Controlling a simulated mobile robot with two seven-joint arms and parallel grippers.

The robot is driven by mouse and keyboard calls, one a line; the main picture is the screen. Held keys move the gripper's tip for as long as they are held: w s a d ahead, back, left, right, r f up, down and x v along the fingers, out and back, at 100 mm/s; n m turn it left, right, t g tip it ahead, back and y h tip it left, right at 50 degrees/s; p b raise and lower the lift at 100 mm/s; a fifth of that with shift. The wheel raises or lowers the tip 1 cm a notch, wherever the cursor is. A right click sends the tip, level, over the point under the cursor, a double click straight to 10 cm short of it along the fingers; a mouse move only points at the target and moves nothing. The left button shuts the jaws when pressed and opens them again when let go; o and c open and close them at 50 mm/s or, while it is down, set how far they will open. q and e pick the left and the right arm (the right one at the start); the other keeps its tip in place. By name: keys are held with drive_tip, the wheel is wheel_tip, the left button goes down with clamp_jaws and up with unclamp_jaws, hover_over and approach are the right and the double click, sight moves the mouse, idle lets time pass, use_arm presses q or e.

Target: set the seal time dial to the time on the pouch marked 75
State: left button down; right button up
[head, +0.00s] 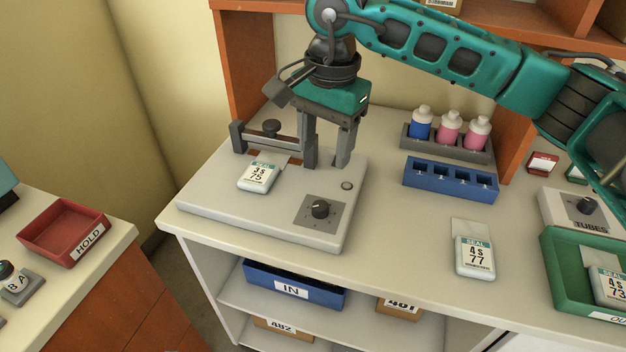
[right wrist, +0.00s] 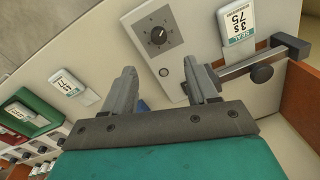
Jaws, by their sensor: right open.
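The seal time dial (head: 320,208) is a black knob on a dark grey square plate at the front right of the pale sealer (head: 220,215). It also shows in the right wrist view (right wrist: 158,37), with small marks around it too small to read. The pouch marked 75 (head: 258,177) lies on the sealer, near its bar. Its time looks like 4 s in the head view, but is unclear in the right wrist view (right wrist: 237,22). My right gripper (head: 328,162) is open and empty, pointing down above the sealer behind the dial, apart from it. My left gripper is not in view.
The sealer's bar (head: 265,139) stands beside the right gripper. A round button (head: 347,185) sits behind the dial. A pouch marked 77 (head: 475,257) lies right of the sealer.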

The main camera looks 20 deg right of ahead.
sight(321, 206)
drive_tip(key=f, duration=1.2)
drive_tip(key=shift+w+a+f, duration=0.1)
drive_tip(key=shift+a+f, duration=0.1)
drive_tip(key=shift+f, duration=0.2)
drive_tip(key=c, duration=1.1)
